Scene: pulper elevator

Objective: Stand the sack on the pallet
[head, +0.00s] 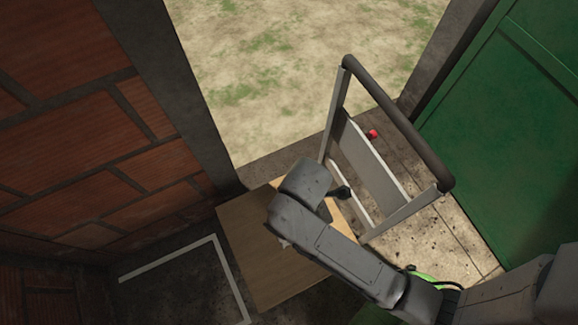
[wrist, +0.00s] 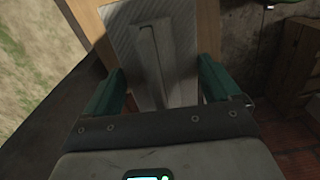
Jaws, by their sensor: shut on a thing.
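My gripper (wrist: 160,80) has its two dark green fingers on either side of a grey, ridged piece (wrist: 152,58) in the wrist view and is shut on it. I cannot tell whether this piece is the sack. In the head view my arm's end hides the fingers and what they hold, above a light wooden board (head: 254,262). No sack can be clearly made out in the head view. No slatted pallet can be clearly made out either. In the wrist view a wood-edged, finely ribbed grey panel (wrist: 117,22) lies behind the held piece.
A metal frame with a thick dark handle bar (head: 400,125) stands right of the board, with a small red knob (head: 372,134) near it. A brick wall (head: 75,150) is at left, a green panel (head: 510,130) at right. Open ground (head: 290,70) lies beyond the doorway.

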